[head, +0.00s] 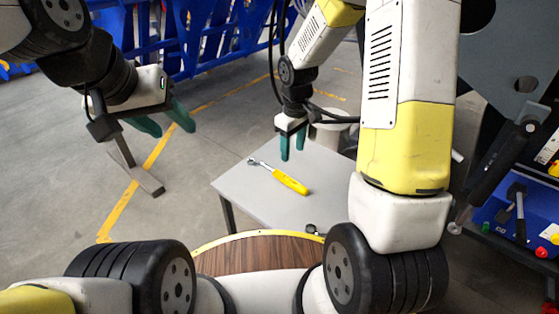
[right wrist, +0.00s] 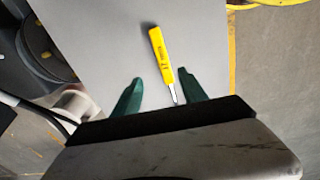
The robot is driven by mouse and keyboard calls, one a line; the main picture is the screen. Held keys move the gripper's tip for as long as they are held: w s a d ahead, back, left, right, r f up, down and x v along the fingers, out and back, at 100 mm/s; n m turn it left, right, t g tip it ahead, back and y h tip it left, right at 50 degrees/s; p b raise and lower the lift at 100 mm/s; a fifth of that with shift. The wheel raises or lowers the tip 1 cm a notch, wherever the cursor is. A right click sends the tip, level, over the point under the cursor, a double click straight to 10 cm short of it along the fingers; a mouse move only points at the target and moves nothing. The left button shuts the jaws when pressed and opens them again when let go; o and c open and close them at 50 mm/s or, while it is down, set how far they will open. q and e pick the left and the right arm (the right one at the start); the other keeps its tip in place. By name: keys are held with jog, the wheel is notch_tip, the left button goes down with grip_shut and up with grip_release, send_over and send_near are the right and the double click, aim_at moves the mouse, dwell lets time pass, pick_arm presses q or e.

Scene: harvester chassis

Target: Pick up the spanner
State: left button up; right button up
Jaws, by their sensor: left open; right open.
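The spanner (head: 288,181) has a yellow handle and a silver shaft and head. It lies on a small grey table (head: 240,191), its head toward the upper left in the head view. In the right wrist view the spanner (right wrist: 160,55) shows its handle ahead of the fingers, and its shaft end is hidden behind the gripper body. My right gripper (head: 292,150) is open and empty, with green fingers pointing down near the table's far side, apart from the spanner. My left gripper (head: 168,122) is open and empty, away to the left over the floor.
A white round container (head: 335,130) stands at the table's far right. A blue metal frame (head: 205,40) stands at the back. At the right is a blue panel (head: 505,215) with tools and coloured buttons. The floor left of the table has a yellow line (head: 150,165).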

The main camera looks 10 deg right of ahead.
aim_at(287, 178)
jog(key=shift+n+g, duration=0.3)
jog(key=shift+n, duration=0.2)
jog(key=f, duration=0.8)
jog(key=w+a+f, duration=0.1)
jog(key=f, duration=0.3)
jog(key=shift+a+f, duration=0.1)
jog(key=shift+f, duration=0.05)
grip_shut()
dwell(0.5)
